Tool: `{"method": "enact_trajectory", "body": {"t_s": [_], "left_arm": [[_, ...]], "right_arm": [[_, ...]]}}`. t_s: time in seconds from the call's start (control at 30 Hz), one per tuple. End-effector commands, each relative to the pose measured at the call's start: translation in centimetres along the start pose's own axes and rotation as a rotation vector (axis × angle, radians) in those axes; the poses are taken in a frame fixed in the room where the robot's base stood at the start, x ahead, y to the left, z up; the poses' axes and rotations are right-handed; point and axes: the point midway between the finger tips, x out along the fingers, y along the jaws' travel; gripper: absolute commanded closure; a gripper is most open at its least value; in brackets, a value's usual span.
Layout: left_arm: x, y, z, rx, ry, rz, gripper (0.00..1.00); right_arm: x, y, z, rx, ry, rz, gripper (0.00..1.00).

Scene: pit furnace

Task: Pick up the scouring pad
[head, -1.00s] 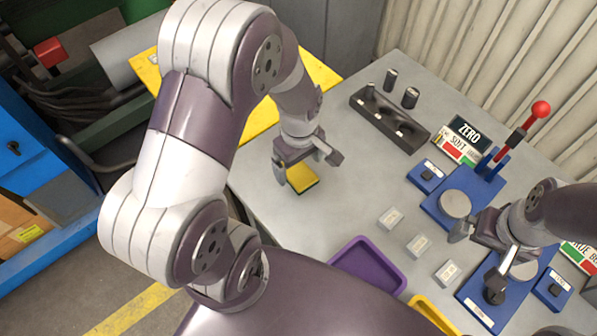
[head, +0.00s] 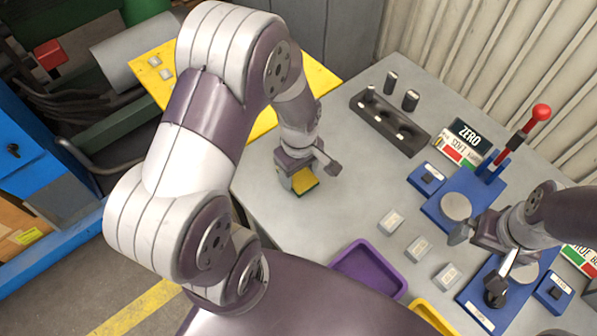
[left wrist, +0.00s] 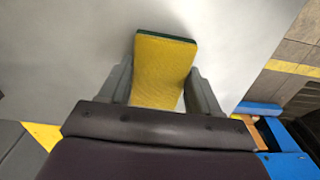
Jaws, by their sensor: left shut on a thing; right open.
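The scouring pad (head: 304,183) is a yellow block with a dark green layer, at the left part of the grey table. My left gripper (head: 305,178) is at the pad and shut on it. In the left wrist view the pad (left wrist: 163,75) sits between the two fingers of the left gripper (left wrist: 165,88), its green edge at the far end. Whether the pad touches the table is hard to tell. My right gripper (head: 480,255) is open at the right, over the blue fixtures.
A purple tray (head: 368,268) and several small pale blocks (head: 391,221) lie right of the pad. A dark holder (head: 390,118) with black cylinders stands at the back. Blue fixtures (head: 462,205) with a red-knobbed lever (head: 541,111) stand at the right. The table around the pad is clear.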

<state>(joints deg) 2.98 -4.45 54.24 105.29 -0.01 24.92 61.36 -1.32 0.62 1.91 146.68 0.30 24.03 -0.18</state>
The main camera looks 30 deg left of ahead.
Motion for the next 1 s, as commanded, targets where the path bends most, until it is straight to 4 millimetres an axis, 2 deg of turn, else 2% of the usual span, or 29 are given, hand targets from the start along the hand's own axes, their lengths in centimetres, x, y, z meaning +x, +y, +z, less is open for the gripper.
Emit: {"method": "enact_trajectory", "body": {"t_s": [0.23,0.5,0.7,0.83,1.0], "left_arm": [[-4.0,0.1,0.1,0.001,0.002,0.005,0.67],[-7.5,0.3,6.6,0.010,0.001,0.003,0.67],[-9.8,0.4,10.4,0.006,0.000,0.003,0.67],[-10.4,0.4,11.5,0.002,0.000,0.001,0.67],[-10.6,0.4,11.7,0.000,0.000,0.000,0.67]], "right_arm": [[-0.2,0.0,0.0,0.000,0.000,0.000,0.00],[-0.2,0.0,0.0,0.000,0.000,0.000,0.00],[-0.1,0.0,0.0,0.000,0.000,0.000,0.00],[-0.1,0.0,0.0,0.000,0.000,0.000,0.00],[-0.1,0.0,0.0,0.000,0.000,0.000,0.00]]}}
